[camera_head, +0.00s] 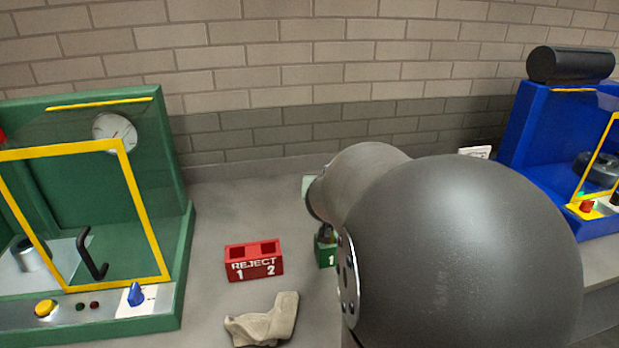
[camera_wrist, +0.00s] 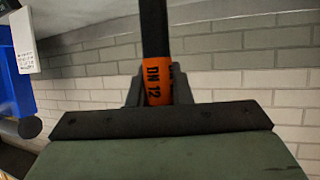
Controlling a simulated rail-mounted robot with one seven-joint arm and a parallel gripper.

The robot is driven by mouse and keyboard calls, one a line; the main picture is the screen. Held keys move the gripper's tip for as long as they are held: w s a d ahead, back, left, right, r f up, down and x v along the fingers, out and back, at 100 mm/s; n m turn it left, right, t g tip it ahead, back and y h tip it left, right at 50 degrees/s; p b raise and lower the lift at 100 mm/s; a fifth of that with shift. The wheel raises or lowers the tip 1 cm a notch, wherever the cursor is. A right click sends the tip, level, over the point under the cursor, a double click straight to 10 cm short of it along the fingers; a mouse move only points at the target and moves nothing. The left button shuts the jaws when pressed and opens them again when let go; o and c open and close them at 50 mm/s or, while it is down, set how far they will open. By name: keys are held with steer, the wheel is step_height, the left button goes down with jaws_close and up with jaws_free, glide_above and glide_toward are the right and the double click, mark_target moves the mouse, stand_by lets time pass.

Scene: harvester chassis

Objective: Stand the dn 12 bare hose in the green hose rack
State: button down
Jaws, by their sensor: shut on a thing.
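The DN 12 hose (camera_wrist: 154,30) is a black hose with an orange band marked "DN 12". In the wrist view my gripper (camera_wrist: 158,88) is shut on it at the band, one finger on each side. The hose runs up out of the top of that view, and its far end is not seen. The green hose rack (camera_head: 326,254), marked "1", stands on the bench in the head view. My arm covers its right part and most of my gripper there. I cannot tell how far the hose is from the rack.
A red reject rack (camera_head: 254,262) with two slots stands left of the green rack. A crumpled beige cloth (camera_head: 263,322) lies in front. A green machine (camera_head: 170,235) with a yellow-framed door is at left, a blue machine (camera_head: 525,130) at right. A brick wall is behind.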

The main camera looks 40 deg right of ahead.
steer(key=shift+f+b, duration=1.15)
steer(key=shift+f, duration=0.3)
steer(key=c, duration=1.2)
jaws_free()
steer(key=shift+c, duration=0.2)
steer(key=p+v, duration=0.5)
steer(key=v, duration=0.6)
steer(key=a+f+n+g+y, duration=0.1)
steer(key=a+f+n+y, duration=0.25)
steer(key=a, duration=0.45)
steer(key=a+f+n+g+y, duration=0.1)
steer(key=a+f+n+y, duration=0.15)
steer(key=a+y, duration=0.45)
steer(key=s+a+f+n+g+h, duration=0.1)
steer(key=s+a+f+g, duration=0.1)
steer(key=s, duration=0.4)
steer(key=s+a+f+n+g+h, duration=0.1)
steer(key=s+a+f+g, duration=0.1)
steer(key=s+a+g, duration=0.2)
steer(key=shift+s+a+f+g, duration=0.35)
steer(key=shift+s+g, duration=0.25)
steer(key=shift+s, duration=0.4)
